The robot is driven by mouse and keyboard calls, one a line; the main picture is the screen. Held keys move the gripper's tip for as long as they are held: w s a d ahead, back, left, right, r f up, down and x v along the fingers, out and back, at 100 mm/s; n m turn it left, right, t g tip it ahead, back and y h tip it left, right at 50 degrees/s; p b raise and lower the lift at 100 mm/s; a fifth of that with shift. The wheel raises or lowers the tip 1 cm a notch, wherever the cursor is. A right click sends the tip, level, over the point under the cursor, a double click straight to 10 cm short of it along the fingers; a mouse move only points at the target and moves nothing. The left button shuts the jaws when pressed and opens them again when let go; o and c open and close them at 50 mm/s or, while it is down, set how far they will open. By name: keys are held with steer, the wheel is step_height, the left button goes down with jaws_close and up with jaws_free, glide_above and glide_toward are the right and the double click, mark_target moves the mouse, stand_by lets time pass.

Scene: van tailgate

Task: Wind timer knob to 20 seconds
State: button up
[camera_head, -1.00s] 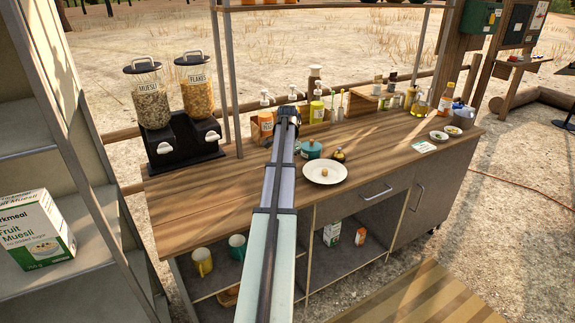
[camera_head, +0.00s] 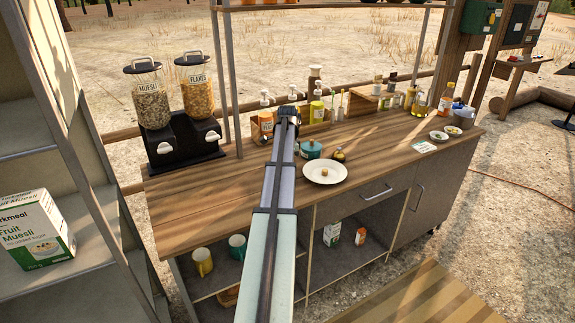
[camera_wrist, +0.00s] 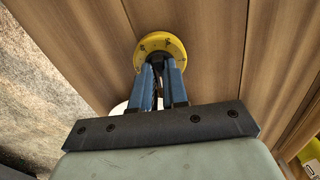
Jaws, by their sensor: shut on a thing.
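The timer is a round yellow disc (camera_wrist: 161,45) with dark marks on its face, seen in the wrist view against the wooden worktop. My gripper (camera_wrist: 160,66) has its two blue fingers reaching to the middle of the disc. They are shut on its knob, which the fingers mostly hide. The marks are too small to read, so the setting cannot be told. In the head view my arm reaches over the worktop (camera_head: 200,205), and its dark end hides the fingers; I cannot make out the timer there.
A white plate (camera_head: 341,172) with a small round item, a teal pot (camera_head: 311,149) and a small yellow-and-dark object (camera_head: 340,155) stand right of my arm. Bottles line the back. Cereal dispensers (camera_head: 183,140) stand left. The worktop's front left is clear.

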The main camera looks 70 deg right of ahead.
steer(key=shift+m, duration=0.3)
steer(key=shift+m, duration=1.2)
steer(key=shift+m, duration=1.2)
steer(key=o, duration=0.4)
steer(key=shift+o, duration=0.2)
